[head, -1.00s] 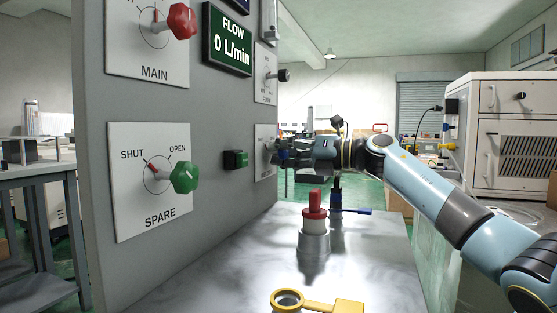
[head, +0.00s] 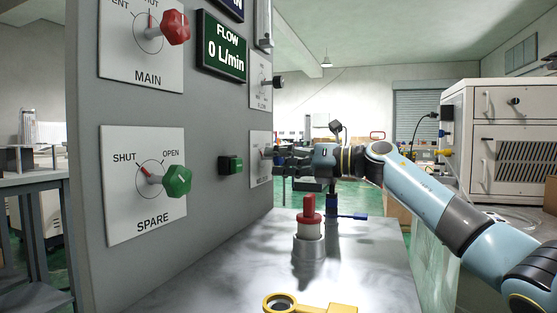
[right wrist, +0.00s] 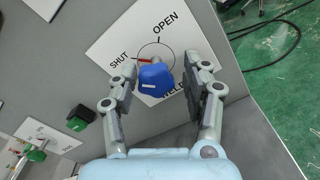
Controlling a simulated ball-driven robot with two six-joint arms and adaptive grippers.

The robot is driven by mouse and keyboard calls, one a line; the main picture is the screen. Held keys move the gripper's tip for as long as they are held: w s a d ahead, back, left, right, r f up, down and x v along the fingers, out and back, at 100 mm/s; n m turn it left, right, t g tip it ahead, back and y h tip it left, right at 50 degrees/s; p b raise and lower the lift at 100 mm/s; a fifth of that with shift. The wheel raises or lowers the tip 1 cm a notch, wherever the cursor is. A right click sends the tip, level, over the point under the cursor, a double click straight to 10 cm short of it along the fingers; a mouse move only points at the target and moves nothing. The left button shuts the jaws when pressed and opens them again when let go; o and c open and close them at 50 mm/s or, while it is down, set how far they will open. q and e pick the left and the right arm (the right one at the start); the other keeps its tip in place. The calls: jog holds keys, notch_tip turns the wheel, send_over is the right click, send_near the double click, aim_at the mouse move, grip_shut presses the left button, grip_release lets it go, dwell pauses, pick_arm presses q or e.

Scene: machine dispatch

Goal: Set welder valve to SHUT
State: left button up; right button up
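The welder valve is a blue knob (right wrist: 156,77) on a white plate (right wrist: 105,48) marked SHUT and OPEN, its lower name partly hidden. Its red pointer (right wrist: 142,61) lies toward SHUT. My right gripper (right wrist: 165,68) is open, with one finger on each side of the knob; a gap shows on the right, and the left finger is close to it. In the head view the right gripper (head: 287,161) is at the far end of the panel, in front of the welder plate (head: 259,165), and hides the knob there. My left gripper is not in view.
The grey panel (head: 215,130) also carries a red MAIN knob (head: 175,27), a green SPARE knob (head: 177,180), a green button (head: 231,165) and a display (head: 222,46) reading FLOW 0 L/min. A red-topped part (head: 309,215) and a yellow part (head: 325,307) are on the bench below.

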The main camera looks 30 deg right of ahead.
jog(key=shift+o, duration=0.2)
jog(key=shift+w+a+r, duration=0.1)
jog(key=shift+a+r, duration=0.05)
jog(key=shift+a, duration=0.05)
jog(key=v, duration=1.2)
